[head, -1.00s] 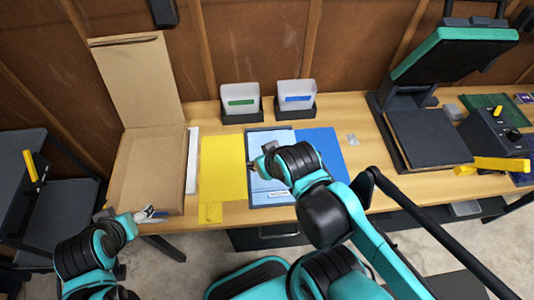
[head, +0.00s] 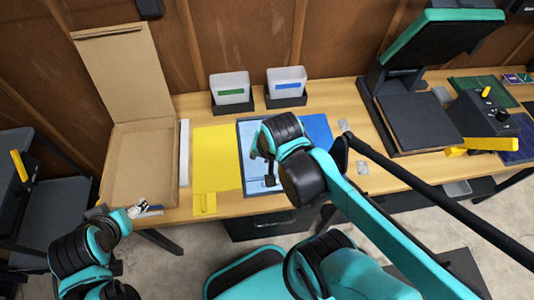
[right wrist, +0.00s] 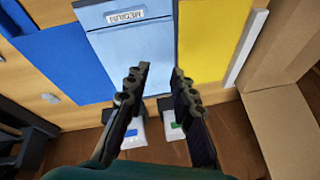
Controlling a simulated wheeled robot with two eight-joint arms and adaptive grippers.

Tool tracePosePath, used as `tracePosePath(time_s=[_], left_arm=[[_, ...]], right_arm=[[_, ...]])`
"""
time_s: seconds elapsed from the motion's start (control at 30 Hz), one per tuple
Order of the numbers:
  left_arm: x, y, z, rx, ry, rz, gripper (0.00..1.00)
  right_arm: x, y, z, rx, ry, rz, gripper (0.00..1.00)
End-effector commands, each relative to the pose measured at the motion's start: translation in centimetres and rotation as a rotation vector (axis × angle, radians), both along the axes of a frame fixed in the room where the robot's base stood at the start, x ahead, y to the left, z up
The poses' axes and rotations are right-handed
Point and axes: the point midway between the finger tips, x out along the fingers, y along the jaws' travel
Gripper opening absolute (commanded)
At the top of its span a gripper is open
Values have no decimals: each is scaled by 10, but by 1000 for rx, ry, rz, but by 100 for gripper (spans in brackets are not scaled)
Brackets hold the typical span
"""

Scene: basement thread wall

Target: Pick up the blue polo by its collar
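A light blue flat piece (head: 284,172) with a dark border lies on the table. The right wrist view shows it with a white label reading MEDIUM (right wrist: 124,15). A deeper blue flat sheet (head: 317,128) lies against its right side in the head view, and left of it in the right wrist view (right wrist: 65,65). I cannot make out a collar on either blue piece. My right gripper (right wrist: 160,71) is open and empty above the light blue piece; its arm hides part of both in the head view. My left gripper (head: 142,209) is near the carton's front edge, too small to read.
A yellow sheet (head: 217,155) lies left of the light blue piece, with an open carton (head: 139,164) beyond. Two labelled bins (head: 231,90) (head: 286,82) stand behind. A press (head: 420,122) with a raised lid stands right.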

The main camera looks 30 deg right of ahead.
Motion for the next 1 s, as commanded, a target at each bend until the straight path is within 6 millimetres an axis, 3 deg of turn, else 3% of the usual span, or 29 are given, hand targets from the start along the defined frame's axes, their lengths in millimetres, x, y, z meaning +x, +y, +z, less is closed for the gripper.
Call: tracePosePath(time_s=[0.2, 0.4, 0.57, 1.0], left_arm=[[0, 0, -5, 0, 0, 0, 72], [0, 0, -7, 0, 0, 0, 72], [0, 0, -10, 0, 0, 0, 72], [0, 0, -42, 0, 0, 0, 72]], right_arm=[[-4, -20, -45, 196, 203, -673, 24], [-15, -27, -69, 252, 303, -1093, 24], [-19, -28, -80, 259, 325, -1210, 24], [-18, -26, -131, 261, 325, -1214, 24]])
